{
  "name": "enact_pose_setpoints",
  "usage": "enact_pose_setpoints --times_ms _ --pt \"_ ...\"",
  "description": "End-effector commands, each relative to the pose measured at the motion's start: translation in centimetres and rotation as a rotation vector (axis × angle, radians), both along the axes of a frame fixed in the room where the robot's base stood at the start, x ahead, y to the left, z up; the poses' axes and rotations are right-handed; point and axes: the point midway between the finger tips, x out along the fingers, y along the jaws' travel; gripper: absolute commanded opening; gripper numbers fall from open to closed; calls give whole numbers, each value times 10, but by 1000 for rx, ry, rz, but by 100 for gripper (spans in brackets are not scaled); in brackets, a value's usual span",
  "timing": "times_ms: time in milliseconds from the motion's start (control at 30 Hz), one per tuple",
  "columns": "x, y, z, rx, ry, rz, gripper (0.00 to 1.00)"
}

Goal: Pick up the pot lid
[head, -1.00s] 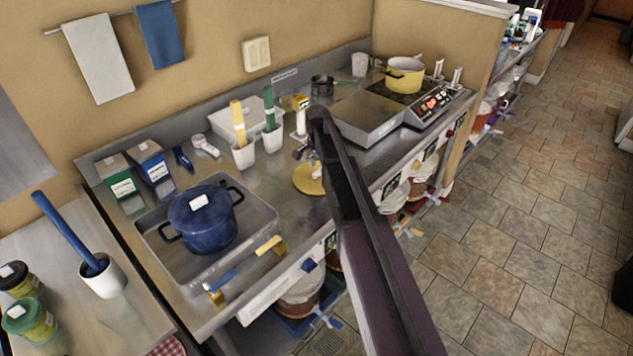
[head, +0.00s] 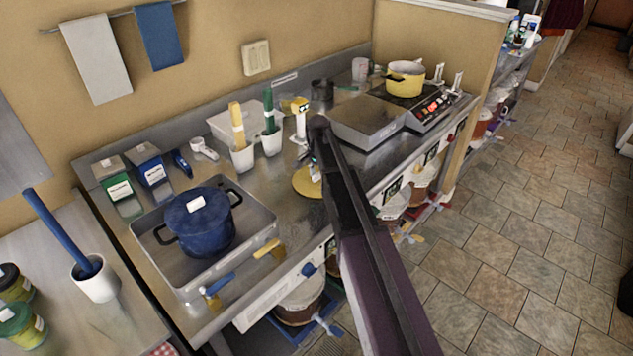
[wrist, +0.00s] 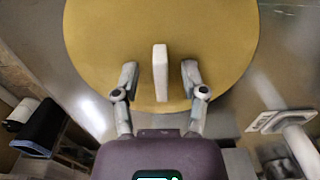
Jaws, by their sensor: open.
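The pot lid is a flat round yellow disc (head: 304,184) lying on the steel counter, partly hidden by my arm in the head view. In the wrist view the yellow disc (wrist: 95,35) fills the top middle, with an upright pale bar handle (wrist: 160,62) at its centre line. My gripper (wrist: 160,80) is open. One finger stands on each side of the handle, with a gap on both sides. Nothing is held. In the head view my gripper is mostly hidden behind my own arm, over the lid.
A blue pot (head: 206,232) sits in a steel tray (head: 262,216) to the left. White holders with yellow and green handles (head: 238,125) stand behind the lid. A steel box (head: 365,122) and a hob with a yellow pot (head: 405,84) are to the right. The counter's front edge is close.

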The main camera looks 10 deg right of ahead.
Motion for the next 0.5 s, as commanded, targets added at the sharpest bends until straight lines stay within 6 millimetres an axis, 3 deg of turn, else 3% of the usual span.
enact_pose_setpoints --times_ms 67,100,267,500 --pt "0 0 0 0 0 0 56" --pt "0 0 0 0 0 0 50" --pt "0 0 0 0 0 0 2" --pt "0 0 0 0 0 0 0"
